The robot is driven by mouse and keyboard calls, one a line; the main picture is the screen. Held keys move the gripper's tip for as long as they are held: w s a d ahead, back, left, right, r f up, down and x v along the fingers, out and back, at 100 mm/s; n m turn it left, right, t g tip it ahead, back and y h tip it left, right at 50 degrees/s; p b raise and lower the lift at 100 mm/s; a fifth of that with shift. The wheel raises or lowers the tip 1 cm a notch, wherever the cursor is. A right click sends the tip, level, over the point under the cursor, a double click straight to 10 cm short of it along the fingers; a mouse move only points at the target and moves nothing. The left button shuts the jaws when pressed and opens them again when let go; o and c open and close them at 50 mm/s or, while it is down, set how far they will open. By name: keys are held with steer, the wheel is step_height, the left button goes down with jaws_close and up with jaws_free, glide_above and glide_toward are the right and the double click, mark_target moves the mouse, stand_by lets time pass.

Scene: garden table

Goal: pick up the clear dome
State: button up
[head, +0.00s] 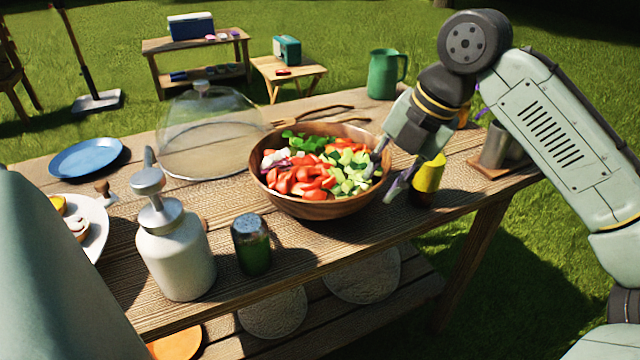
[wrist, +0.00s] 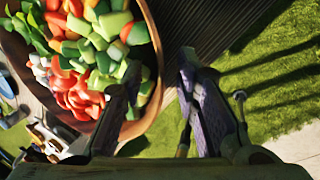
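The clear dome (head: 212,125) stands on the table at the back left of the salad bowl in the head view. It is see-through, with a small knob on top and a wide rim at the bottom. The bowl hides a little of its right side. My gripper (head: 383,181) is well to the right of the dome, at the right rim of the bowl. The dome cannot be made out there.
The wooden salad bowl (head: 317,208) stands between my gripper and the dome. A pump bottle (head: 177,255) and a green jar (head: 251,248) stand in front. A blue plate (head: 86,158) lies left of the dome. A yellow-topped item (head: 428,176) is close to my gripper; a green pitcher (head: 383,75) stands behind.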

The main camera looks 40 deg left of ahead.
steer(key=shift+x, duration=0.85)
steer(key=shift+c, duration=0.3)
jaws_close()
steer(key=shift+r, duration=0.2)
